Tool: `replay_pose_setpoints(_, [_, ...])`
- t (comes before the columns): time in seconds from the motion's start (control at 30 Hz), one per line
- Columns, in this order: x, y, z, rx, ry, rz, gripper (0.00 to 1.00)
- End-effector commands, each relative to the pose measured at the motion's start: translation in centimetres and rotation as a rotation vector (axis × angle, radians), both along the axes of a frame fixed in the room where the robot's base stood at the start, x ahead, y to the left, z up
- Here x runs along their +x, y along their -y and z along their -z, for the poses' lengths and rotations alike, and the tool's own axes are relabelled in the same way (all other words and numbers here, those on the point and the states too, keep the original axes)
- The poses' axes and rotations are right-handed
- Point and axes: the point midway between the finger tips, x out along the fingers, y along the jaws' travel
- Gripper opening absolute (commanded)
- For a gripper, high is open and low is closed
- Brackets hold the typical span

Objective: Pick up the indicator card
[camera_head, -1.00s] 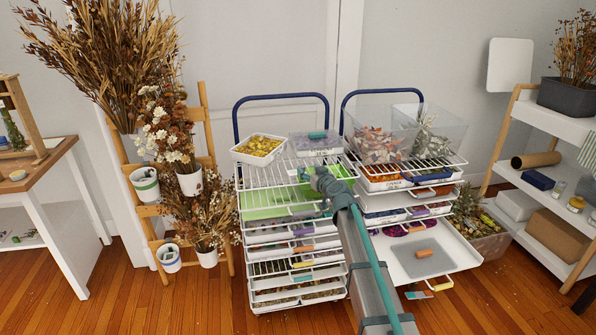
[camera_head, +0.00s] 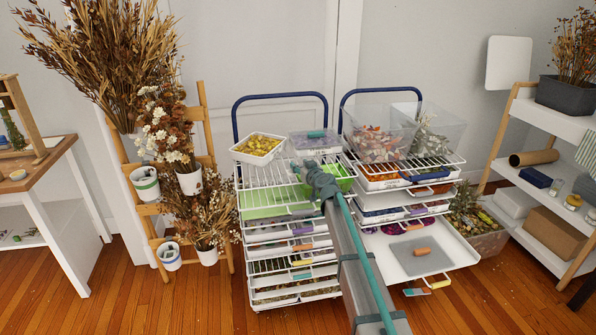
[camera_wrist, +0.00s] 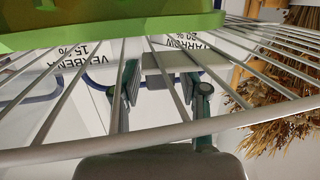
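I cannot pick out with certainty which item is the indicator card. Candidates are small coloured pieces: a teal one (camera_head: 317,134) on the lidded box at the rack top, an orange one (camera_head: 422,251) on the pulled-out white tray (camera_head: 448,257), and purple, orange and yellow ones along the left rack's front. My gripper (camera_head: 300,170) is at the upper right front of the left rack, partly hidden by my arm. In the wrist view its two fingers (camera_wrist: 163,95) are apart, seen past wire bars, with nothing visibly held.
The left wire rack (camera_head: 268,180) holds stacked trays, a green bin (camera_head: 342,178) and a white tub of yellow petals (camera_head: 258,148). Clear bins (camera_head: 381,140) stand on the right rack. Labels reading Verbena (camera_wrist: 85,63) and Yarrow (camera_wrist: 190,42) show close to the fingers.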

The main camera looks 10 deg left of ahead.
Motion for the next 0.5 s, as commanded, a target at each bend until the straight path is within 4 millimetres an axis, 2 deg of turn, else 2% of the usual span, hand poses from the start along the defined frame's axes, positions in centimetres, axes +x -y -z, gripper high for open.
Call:
replay_pose_setpoints(0.03, [0.00, 0.01, -0.01, 0.000, 0.000, 0.000, 0.30])
replay_pose_setpoints(0.2, [0.00, 0.01, -0.01, 0.000, 0.000, 0.000, 0.05])
replay_pose_setpoints(0.5, [0.00, 0.01, -0.03, 0.000, 0.000, 0.000, 0.05])
